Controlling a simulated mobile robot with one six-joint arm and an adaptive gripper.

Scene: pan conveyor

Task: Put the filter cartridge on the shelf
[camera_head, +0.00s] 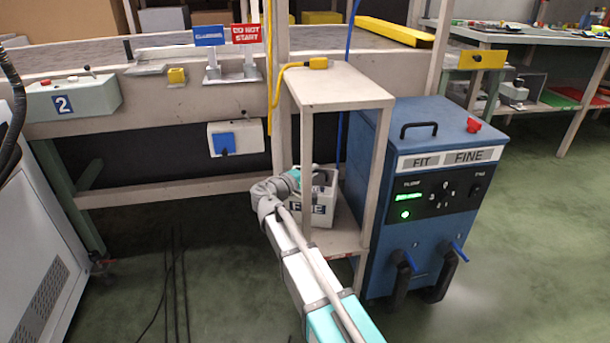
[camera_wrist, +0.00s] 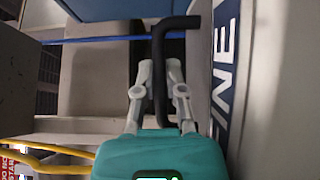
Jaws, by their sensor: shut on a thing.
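The filter cartridge (camera_head: 318,212) is a pale box with a dark-blue FINE label and a black handle on top. It stands upright inside the beige shelf stand, over the lower shelf board (camera_head: 346,242); whether its base touches the board I cannot tell. My gripper (camera_head: 299,177) comes in from the front left at handle height. In the wrist view my gripper (camera_wrist: 158,92) is shut on the black handle (camera_wrist: 159,62). The cartridge's pale side and label (camera_wrist: 226,60) fill the right there. The handle's far end is partly hidden in the head view.
The stand's top board (camera_head: 335,88) and front post (camera_head: 378,175) are close to my arm. A blue machine (camera_head: 430,190) labelled FIT FINE stands right of it. The conveyor (camera_head: 180,105) with signs runs behind. A yellow cable (camera_head: 275,95) hangs at the stand's left.

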